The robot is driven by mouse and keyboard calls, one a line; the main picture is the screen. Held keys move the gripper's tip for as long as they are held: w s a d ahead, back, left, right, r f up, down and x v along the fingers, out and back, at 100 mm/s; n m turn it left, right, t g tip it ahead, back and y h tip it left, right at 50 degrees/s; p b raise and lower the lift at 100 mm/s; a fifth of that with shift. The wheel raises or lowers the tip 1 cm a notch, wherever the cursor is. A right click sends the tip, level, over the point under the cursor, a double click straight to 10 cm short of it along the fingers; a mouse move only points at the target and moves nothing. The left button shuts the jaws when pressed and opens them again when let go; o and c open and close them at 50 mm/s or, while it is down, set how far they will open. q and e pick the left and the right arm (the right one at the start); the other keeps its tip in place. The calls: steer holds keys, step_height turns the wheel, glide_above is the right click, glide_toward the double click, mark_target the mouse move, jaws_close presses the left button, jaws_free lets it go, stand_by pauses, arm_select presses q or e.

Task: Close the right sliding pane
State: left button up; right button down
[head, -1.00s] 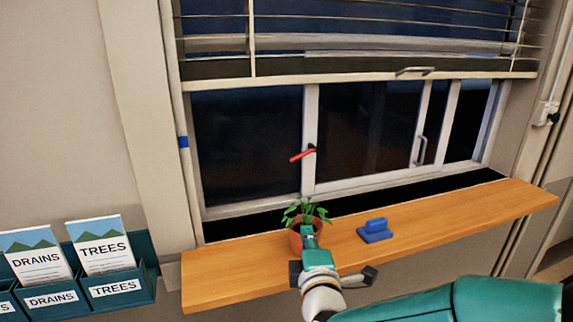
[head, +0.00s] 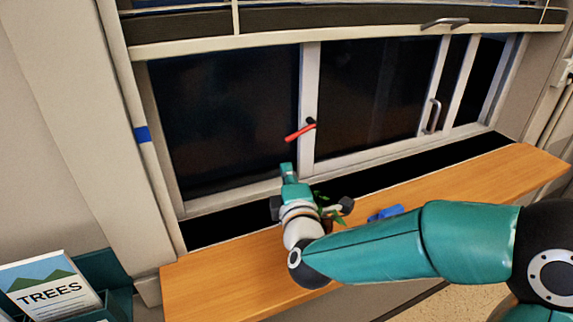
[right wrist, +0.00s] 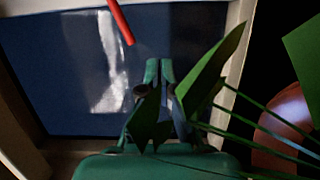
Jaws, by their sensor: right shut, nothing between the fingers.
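The window's right sliding pane (head: 375,95) has dark glass in a white frame. A grey upright handle (head: 435,115) sits near its right edge. A further upright and a dark strip show right of it. A red lever handle (head: 299,131) with a black end is on the middle upright; it also shows in the right wrist view (right wrist: 121,22). My right gripper (head: 287,168) is shut and empty, below and left of the red lever, apart from it. In the right wrist view its fingertips (right wrist: 160,68) are together, with leaves overlapping the fingers. My left gripper is out of view.
A potted plant (head: 333,208) stands on the wooden sill (head: 220,272), mostly hidden by my right arm; its pot (right wrist: 285,120) shows in the wrist view. A blue object (head: 386,212) is partly hidden. Brochures (head: 45,285) are lower left.

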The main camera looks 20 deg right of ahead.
steer(key=w, duration=0.2)
steer(key=w+p, duration=0.1)
steer(key=w, duration=0.2)
steer(key=w+d+p, duration=0.1)
steer(key=w, duration=0.2)
steer(key=shift+w+r, duration=0.1)
steer(key=shift+w, duration=0.05)
arm_select(q)
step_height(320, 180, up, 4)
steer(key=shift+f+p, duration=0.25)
steer(key=shift+p, duration=0.35)
arm_select(e)
steer(key=d, duration=0.4)
steer(key=shift+w, duration=0.15)
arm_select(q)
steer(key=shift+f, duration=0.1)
arm_select(e)
steer(key=shift+d, duration=0.1)
